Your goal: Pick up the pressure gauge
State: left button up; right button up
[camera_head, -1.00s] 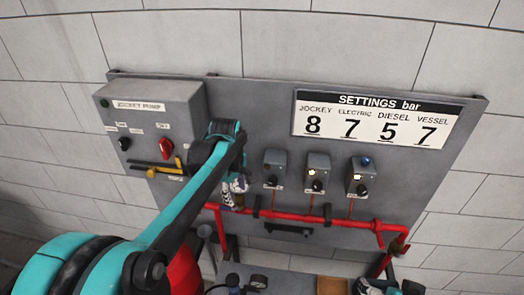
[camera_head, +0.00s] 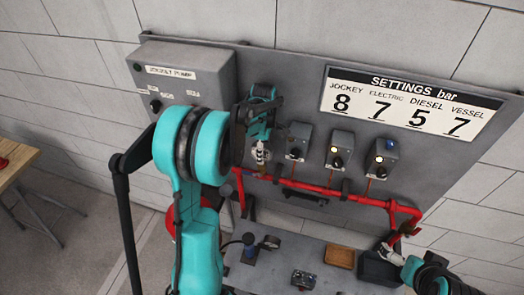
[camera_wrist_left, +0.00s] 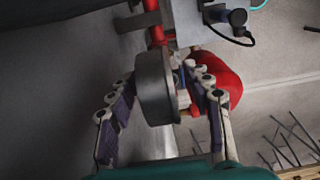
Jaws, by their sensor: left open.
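In the left wrist view a dark grey, round-bodied thing (camera_wrist_left: 153,88), apparently the pressure gauge seen edge-on, stands between the fingers of my left gripper (camera_wrist_left: 163,88). The fingers are open, one on each side of it, and I cannot tell if either touches.
The grey panel carries the jockey pump box (camera_head: 185,80), the settings sign (camera_head: 410,103) and three switch boxes (camera_head: 338,150).

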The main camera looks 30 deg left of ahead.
pick_arm(q)
jog(key=shift+f, duration=0.3)
jog(key=shift+r, duration=0.1)
grip_shut()
